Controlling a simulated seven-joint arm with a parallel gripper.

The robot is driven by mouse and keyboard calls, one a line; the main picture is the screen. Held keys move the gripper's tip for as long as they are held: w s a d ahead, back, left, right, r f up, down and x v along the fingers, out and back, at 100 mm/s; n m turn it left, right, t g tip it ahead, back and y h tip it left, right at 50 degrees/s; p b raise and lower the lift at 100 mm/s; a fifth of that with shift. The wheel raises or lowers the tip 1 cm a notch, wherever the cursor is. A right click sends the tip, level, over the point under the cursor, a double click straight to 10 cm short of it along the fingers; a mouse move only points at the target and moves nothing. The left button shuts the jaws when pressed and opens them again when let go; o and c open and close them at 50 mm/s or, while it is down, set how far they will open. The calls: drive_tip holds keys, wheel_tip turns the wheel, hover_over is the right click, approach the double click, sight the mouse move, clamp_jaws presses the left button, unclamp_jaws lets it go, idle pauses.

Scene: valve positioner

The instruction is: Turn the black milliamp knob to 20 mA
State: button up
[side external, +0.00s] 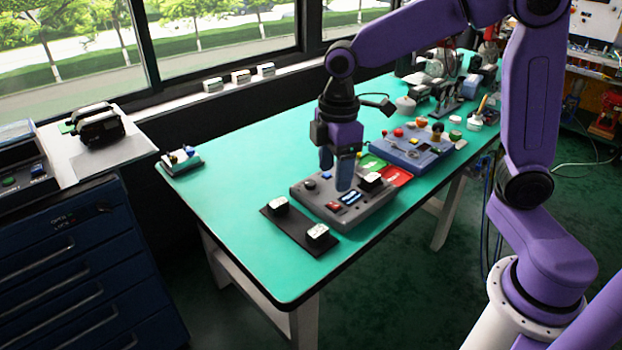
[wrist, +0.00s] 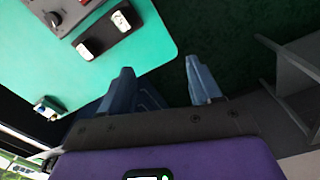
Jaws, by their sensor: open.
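The grey control box (side external: 365,216) stands on the green table with a round black knob (side external: 310,184) at its left end. The knob also shows at the top left of the wrist view (wrist: 53,18). Its scale and pointer are too small to read. My gripper (side external: 337,176) hangs fingers down over the box in the side view, with a fingertip in front of the box's middle. In the wrist view my gripper (wrist: 162,78) has its two blue fingers wide apart with nothing between them. The knob is apart from the fingers, up and to the left.
A dark plate (side external: 298,230) with two black-and-white blocks lies in front of the box. A blue box (side external: 410,150) with several coloured knobs and red and green cards (side external: 395,175) are behind it. A small device (side external: 180,160) sits at the far left.

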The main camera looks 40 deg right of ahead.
drive_tip(key=w+d+f, duration=0.1)
drive_tip(key=w+d, duration=0.2)
drive_tip(key=w, duration=0.7)
drive_tip(key=n, duration=0.2)
hover_over(311, 182)
wheel_tip(311, 182, down, 6)
wheel_tip(311, 182, down, 17)
drive_tip(key=shift+r, duration=0.2)
drive_tip(key=c, duration=1)
